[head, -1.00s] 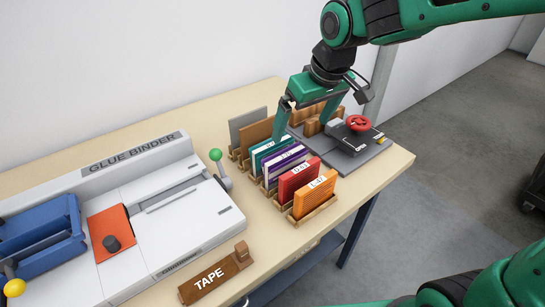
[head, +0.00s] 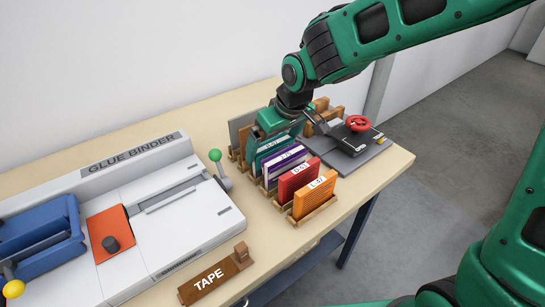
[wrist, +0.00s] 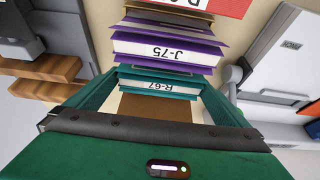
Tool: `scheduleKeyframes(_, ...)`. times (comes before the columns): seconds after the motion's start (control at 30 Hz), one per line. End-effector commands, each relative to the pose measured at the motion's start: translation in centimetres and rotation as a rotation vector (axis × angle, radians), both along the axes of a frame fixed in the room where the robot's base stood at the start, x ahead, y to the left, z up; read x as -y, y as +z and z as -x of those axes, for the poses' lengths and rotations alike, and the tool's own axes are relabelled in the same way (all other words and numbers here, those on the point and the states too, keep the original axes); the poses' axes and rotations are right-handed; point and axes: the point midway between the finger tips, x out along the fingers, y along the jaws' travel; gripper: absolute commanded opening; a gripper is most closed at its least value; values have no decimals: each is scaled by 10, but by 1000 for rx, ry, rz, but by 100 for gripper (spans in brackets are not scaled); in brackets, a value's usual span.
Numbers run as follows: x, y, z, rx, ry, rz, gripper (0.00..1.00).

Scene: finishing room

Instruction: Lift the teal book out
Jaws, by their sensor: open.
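The teal book (head: 268,154), with a white spine label R-67 in the wrist view (wrist: 158,86), stands upright in a wooden rack behind the purple book. My gripper (head: 275,142) is over the rear of the rack, and its fingers are spread. In the wrist view my gripper (wrist: 160,80) has one finger at each end of the teal book's top edge. I cannot tell whether either finger touches it. The book's lower part is hidden by the books in front and by the rack.
A purple book (head: 287,163) labelled J-75, a red book (head: 298,180) and an orange book (head: 315,197) stand in front. Brown and grey boards stand behind. The glue binder (head: 150,205) is left, a grey device with a red knob (head: 357,124) right. The tape holder (head: 215,277) is at the front.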

Motion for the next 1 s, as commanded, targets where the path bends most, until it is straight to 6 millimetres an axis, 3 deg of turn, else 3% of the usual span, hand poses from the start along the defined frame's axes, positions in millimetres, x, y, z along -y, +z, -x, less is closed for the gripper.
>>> scheduleKeyframes(0.37, -2, -10, -3, 1, 0, 0, 100)
scheduleKeyframes(0.5, -2, -9, -3, 1, 0, 0, 67)
scheduleKeyframes(0.8, -2, -7, -4, 2, 0, 0, 67)
scheduleKeyframes(1.0, -3, 19, -4, 6, -1, -2, 67)
